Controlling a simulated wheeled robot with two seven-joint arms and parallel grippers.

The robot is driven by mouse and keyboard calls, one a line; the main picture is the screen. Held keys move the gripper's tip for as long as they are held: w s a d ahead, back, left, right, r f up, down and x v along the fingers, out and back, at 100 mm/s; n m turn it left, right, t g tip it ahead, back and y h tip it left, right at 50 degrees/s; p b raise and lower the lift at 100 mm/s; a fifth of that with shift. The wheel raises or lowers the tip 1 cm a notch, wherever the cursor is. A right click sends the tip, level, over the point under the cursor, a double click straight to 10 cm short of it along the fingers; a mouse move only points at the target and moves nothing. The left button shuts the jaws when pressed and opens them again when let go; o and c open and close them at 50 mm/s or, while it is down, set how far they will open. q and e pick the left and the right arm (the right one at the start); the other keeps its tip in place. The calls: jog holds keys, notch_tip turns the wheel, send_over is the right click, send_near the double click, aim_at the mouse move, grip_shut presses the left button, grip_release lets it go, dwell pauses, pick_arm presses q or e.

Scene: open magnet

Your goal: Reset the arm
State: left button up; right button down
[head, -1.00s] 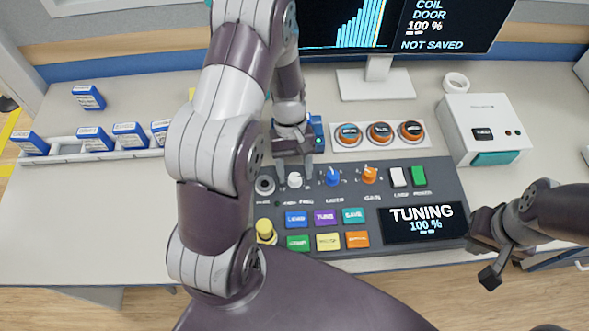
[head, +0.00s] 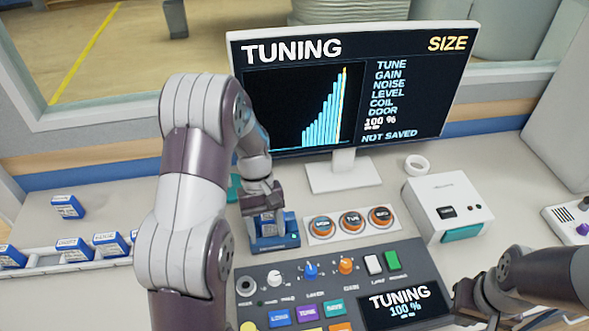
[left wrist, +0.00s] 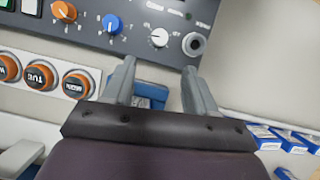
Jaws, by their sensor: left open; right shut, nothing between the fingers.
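My left gripper (head: 262,208) is in front of the monitor, just above a blue block-like holder (head: 276,236) at the left of the three orange-ringed buttons. In the left wrist view its two fingers (left wrist: 160,85) are spread apart, with part of the blue holder (left wrist: 152,92) showing behind them. Nothing is seen held between them. My right gripper (head: 465,300) is at the lower right, beside the control panel's small screen. It is partly cut off and its fingers are hard to make out.
The control panel (head: 262,272) with knobs and coloured buttons lies in front. A monitor (head: 350,90) reads TUNING, 100 % and NOT SAVED. A white box (head: 450,205) stands at right. Blue-labelled boxes (head: 72,247) stand in a rack at left. Bare table (head: 115,205) lies between.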

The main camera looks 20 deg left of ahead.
pick_arm(q)
jog(key=s+d+r+m+t+y, duration=0.2)
jog(key=s+d+r+m+t, duration=0.3)
jog(key=s+r+m, duration=0.1)
jog(key=s+m, duration=0.1)
jog(key=s, duration=0.1)
jog(key=shift+s+d+r+m+y, duration=0.2)
jog(key=shift+s+d+m+y, duration=0.1)
jog(key=shift+s+d, duration=0.05)
jog(key=shift+w, duration=0.15)
dwell(0.4)
dwell(1.2)
